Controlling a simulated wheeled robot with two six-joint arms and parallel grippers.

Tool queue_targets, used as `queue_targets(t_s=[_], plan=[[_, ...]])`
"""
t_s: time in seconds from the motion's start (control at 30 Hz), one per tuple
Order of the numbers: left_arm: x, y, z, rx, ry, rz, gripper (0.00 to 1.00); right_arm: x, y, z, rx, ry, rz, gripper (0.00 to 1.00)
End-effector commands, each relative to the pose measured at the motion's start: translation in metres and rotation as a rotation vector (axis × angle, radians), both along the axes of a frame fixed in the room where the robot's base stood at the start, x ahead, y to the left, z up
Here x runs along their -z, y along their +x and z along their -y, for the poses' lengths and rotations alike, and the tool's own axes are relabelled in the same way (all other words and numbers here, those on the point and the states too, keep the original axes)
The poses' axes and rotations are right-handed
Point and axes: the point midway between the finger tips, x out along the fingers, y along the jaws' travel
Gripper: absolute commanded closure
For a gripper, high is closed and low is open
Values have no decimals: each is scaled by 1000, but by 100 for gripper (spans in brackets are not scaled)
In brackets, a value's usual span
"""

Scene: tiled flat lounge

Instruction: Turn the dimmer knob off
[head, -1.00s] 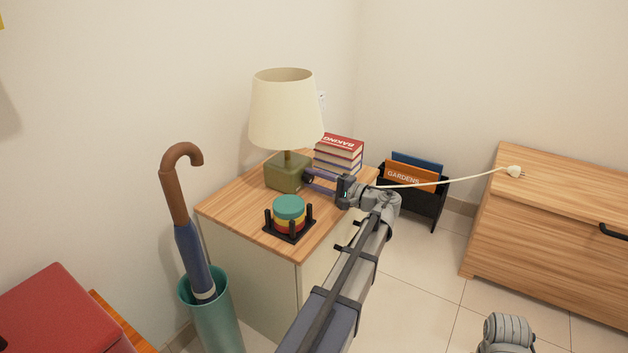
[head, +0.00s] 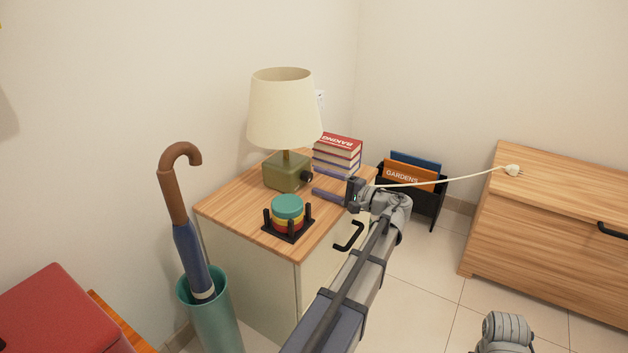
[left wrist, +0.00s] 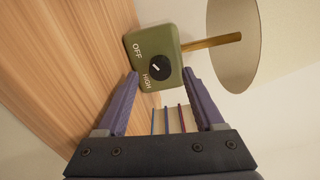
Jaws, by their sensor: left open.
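A table lamp with a cream shade (head: 284,108) and an olive green base (head: 285,172) stands on the wooden-topped cabinet (head: 232,199). Its black dimmer knob (head: 306,176) sits on the base's right side. In the left wrist view the knob (left wrist: 156,68) has a short white mark, with "OFF" and "HIGH" printed beside it; I cannot tell exactly where the mark points. My left gripper (head: 315,182) is open and empty, a short way back from the knob. In the wrist view its fingertips stand either side of the knob, apart from it. My right gripper is not in view.
Stacked books (head: 337,153) stand close behind my left gripper. A black pegged holder with coloured discs (head: 288,211) sits at the cabinet's front. A white cord (head: 450,182) runs to a plug (head: 513,170) on the right-hand wooden cabinet. An umbrella (head: 190,250) leans at left.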

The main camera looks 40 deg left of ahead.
Motion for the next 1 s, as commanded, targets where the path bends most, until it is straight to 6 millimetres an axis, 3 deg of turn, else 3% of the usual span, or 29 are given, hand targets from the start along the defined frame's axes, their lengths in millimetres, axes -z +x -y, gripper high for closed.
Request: queue_targets(t_s=[0.1,0.3,1.0], plan=[[0,3,21,3,0,0,31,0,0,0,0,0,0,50],[0,5,42,1,0,0,31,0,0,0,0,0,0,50],[0,5,46,-1,0,0,31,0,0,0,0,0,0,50]])
